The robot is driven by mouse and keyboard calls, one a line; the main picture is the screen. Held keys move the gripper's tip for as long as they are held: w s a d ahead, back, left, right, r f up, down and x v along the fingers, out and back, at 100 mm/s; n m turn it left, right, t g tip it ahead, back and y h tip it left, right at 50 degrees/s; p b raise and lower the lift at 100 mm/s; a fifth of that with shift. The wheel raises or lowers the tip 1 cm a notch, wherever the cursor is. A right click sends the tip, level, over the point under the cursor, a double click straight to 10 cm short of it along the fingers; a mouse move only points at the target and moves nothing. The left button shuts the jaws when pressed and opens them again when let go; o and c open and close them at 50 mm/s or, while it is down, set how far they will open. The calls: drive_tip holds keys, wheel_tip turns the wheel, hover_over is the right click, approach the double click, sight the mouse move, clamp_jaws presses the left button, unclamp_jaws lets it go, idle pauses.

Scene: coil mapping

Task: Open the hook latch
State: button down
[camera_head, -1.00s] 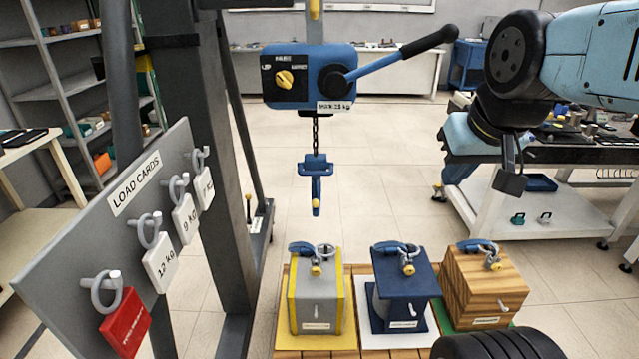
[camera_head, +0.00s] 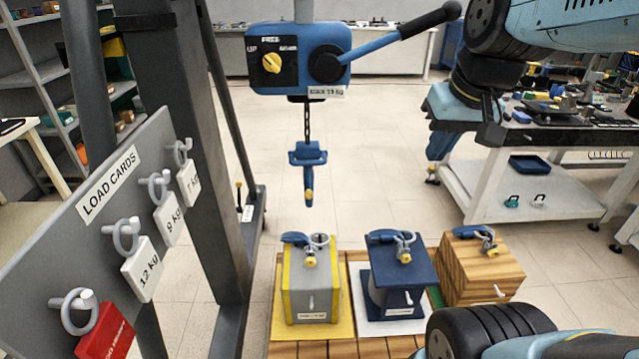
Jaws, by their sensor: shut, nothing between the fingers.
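A blue hook (camera_head: 308,174) hangs on a short chain under the blue hoist box (camera_head: 298,60). It is seen nearly edge-on, with a small yellow part (camera_head: 309,197) near its tip. I cannot tell from this angle whether the latch is open or shut. Nothing hangs on the hook. My gripper (camera_head: 490,134) is at the end of my arm in the upper right, well to the right of the hook and apart from it. It is small and dark here, shut and empty.
A grey block (camera_head: 311,282), a blue block (camera_head: 398,290) and a wooden block (camera_head: 480,270), each with a shackle, stand below the hook. A load card board (camera_head: 95,235) and a post (camera_head: 185,120) stand left. The hoist lever (camera_head: 420,25) points right.

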drive_tip(key=w+a+f+g+y, duration=0.4)
drive_tip(key=w+f+g, duration=0.15)
drive_tip(key=w, duration=0.45)
drive_tip(key=g+y, duration=0.2)
drive_tip(key=y, duration=1.2)
approach(309, 186)
drive_tip(key=s+a+r, duration=0.1)
drive_tip(key=s+a, duration=0.4)
drive_tip(key=a, duration=0.1)
drive_tip(key=shift+r+m, duration=0.2)
drive_tip(key=shift+m, duration=0.2)
drive_tip(key=shift+a, duration=0.2)
